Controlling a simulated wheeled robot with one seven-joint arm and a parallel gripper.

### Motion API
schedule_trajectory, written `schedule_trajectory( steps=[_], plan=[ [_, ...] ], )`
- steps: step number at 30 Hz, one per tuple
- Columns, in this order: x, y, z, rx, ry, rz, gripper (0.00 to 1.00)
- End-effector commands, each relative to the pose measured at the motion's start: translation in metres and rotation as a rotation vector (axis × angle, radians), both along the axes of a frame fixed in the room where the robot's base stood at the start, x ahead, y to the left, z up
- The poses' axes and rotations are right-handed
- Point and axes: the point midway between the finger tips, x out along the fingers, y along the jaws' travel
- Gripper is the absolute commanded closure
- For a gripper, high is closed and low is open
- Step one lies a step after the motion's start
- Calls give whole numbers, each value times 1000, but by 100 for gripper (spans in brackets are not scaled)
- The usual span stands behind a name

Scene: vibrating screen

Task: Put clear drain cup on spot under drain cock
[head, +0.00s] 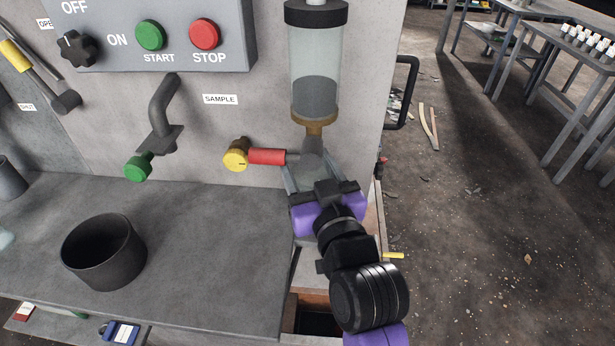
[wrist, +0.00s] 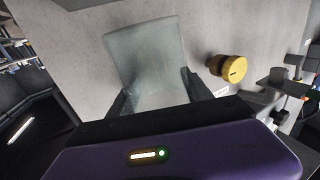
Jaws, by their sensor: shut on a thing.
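My gripper (head: 308,172) is shut on the clear cup (head: 313,163), just below the glass bowl with a brass base (head: 316,122) on the grey panel. The clear cup fills the middle of the wrist view (wrist: 145,58), between my two fingers. The yellow knob also shows right of the cup in the wrist view (wrist: 232,68). I cannot make out the spot under the cock; my gripper and arm cover that area.
The grey bench top (head: 200,270) ends just left of my arm. A dark open cup (head: 103,250) stands on it. A green-tipped spout (head: 155,140) hangs from the panel at the left. A black handle (head: 405,92) sticks out at the panel's right edge.

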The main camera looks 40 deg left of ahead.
Motion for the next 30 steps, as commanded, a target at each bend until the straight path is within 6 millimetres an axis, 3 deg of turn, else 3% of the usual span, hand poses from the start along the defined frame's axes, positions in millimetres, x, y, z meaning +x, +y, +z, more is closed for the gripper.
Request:
schedule_trajectory(
  steps=[1, 6, 17, 18, 30],
  plan=[
    [-1, -1, -13, -3, 8, -1, 80],
    [-1, -1, -33, -2, 5, -1, 80],
    [-1, -1, -38, -1, 3, -1, 80],
    [-1, -1, -36, -1, 3, -1, 36],
    [-1, -1, -32, -1, 3, -1, 33]
  ],
)
